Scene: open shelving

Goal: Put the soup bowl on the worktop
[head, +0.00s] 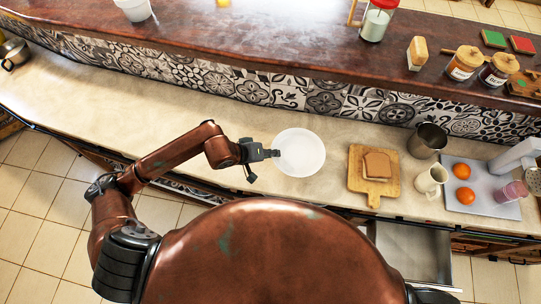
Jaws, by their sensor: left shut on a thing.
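The soup bowl (302,153) is white and round, seen from above over the pale worktop (225,115), near the middle of the head view. My left gripper (275,153) reaches in from the left and is shut on the bowl's left rim. The bowl looks about level. I cannot tell whether its base touches the worktop or is a little above it. My right gripper is not in view.
Right of the bowl are a wooden board (356,181) with bread, a metal container (428,140), a cream jug (429,180) and a grey tray (462,207) with oranges. An open drawer (415,250) is below. The worktop left of the bowl is clear.

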